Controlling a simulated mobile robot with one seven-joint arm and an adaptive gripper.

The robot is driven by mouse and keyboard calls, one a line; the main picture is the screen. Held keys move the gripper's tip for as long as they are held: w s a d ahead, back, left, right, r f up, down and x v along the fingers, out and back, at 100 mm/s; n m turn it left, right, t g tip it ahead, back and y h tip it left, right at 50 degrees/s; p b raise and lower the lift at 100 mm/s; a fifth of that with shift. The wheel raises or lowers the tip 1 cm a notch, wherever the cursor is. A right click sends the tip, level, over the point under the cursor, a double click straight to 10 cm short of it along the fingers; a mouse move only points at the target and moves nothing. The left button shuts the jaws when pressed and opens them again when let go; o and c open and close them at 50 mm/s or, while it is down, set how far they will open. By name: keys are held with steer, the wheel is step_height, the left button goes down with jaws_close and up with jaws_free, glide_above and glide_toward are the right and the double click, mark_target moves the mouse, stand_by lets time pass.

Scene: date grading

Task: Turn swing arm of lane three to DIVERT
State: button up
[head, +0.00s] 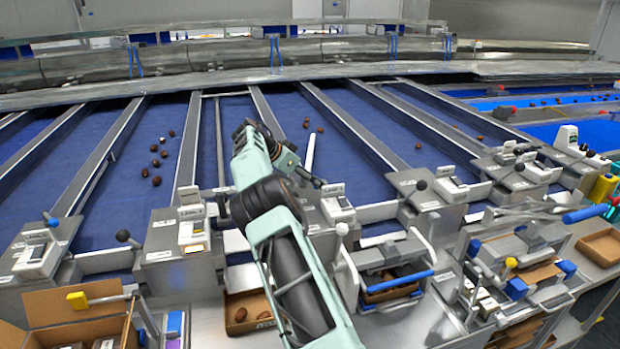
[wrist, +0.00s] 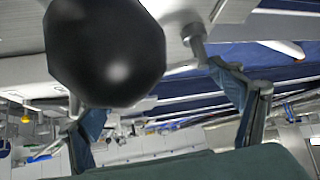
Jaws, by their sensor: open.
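In the wrist view a large black ball knob (wrist: 105,50) fills the upper left, close to the camera. Behind it lie a grey housing and a blue belt with a white bar (wrist: 283,48). In the head view a short white bar (head: 310,153) stands over the blue belt just beyond my gripper; it looks like a swing arm. My gripper (head: 314,180) is open by the control box (head: 338,209) behind my arm; its label is too small to read surely. My arm hides part of this station.
Similar control boxes with black knobs stand on both sides, one at left (head: 160,240) and one at right (head: 430,190). Dates (head: 156,170) lie on the blue belts. A rack with a blue handle (head: 400,281) and open cartons (head: 250,312) stand in front.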

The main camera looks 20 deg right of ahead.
steer(key=v, duration=1.2)
